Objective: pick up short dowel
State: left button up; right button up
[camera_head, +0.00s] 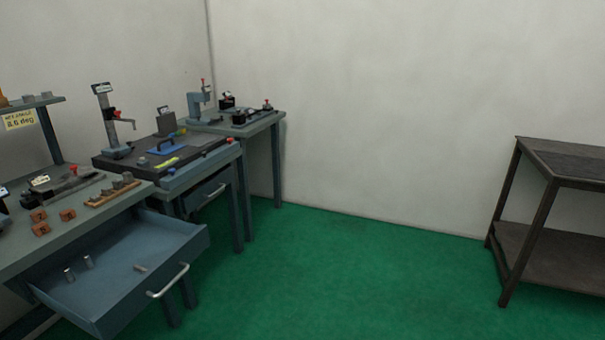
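An open blue-grey drawer (118,297) sticks out under the left bench. Two small light metal pins stand upright in it, a left pin (69,275) and a right pin (88,261). A smaller light piece (140,267) lies flat on the drawer floor, nearer the handle. I cannot tell from this distance which of these is the short dowel. Neither of my grippers is in view.
The left bench (70,240) carries orange blocks (67,215) and a wooden rack (112,194) with pieces. Benches with a height gauge (110,125) and clamps stand behind. A dark table (565,160) is at right. The green floor (350,275) between is clear.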

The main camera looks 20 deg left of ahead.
aim_at(67, 271)
jog(key=u, duration=1.45)
jog(key=i+j+u, duration=0.2)
jog(key=i, duration=0.25)
jog(key=i+j+u, duration=0.15)
jog(key=i+j, duration=0.15)
jog(key=i, duration=0.15)
